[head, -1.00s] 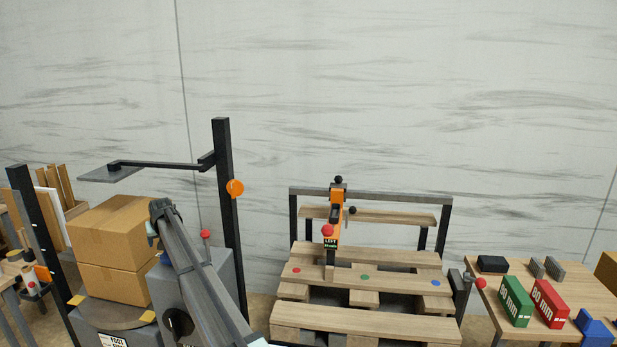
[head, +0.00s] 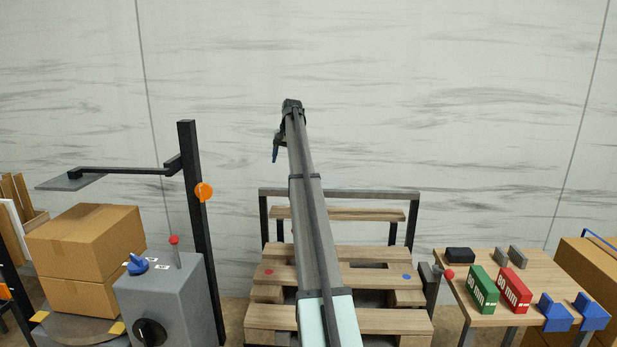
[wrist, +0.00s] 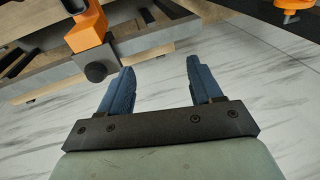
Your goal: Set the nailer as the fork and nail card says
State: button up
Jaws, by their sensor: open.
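The orange nailer (wrist: 86,30) shows at the upper left of the wrist view, with a dark round knob (wrist: 97,72) at its near end. In the head view my arm hides the nailer. My gripper (wrist: 158,73) is open and empty, its two blue fingers apart. The knob is close to the left finger, outside the gap; I cannot tell whether they touch. In the head view my gripper (head: 276,150) is raised above the pallet frame. No fork and nail card can be made out.
The wooden pallet (head: 375,315) has a red and a blue dot; a red-knobbed lever (head: 448,273) is at its right. A table (head: 455,292) holds a green box (head: 482,290) and a red box (head: 514,290). A grey cabinet (head: 170,300) and stacked cartons (head: 85,250) stand left.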

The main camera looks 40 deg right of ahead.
jog(key=s+d+r+m, duration=0.2)
jog(key=s+d+r, duration=0.4)
jog(key=s+d, duration=0.25)
jog(key=shift+g, duration=0.3)
jog(key=w+f, duration=0.1)
jog(key=f, duration=0.3)
jog(key=w+f, duration=0.1)
jog(key=f, duration=0.8)
jog(key=shift+w+a+f, duration=0.25)
jog(key=shift+w+f, duration=0.05)
jog(key=shift+w, duration=0.1)
jog(key=shift+c, duration=0.3)
grip_shut()
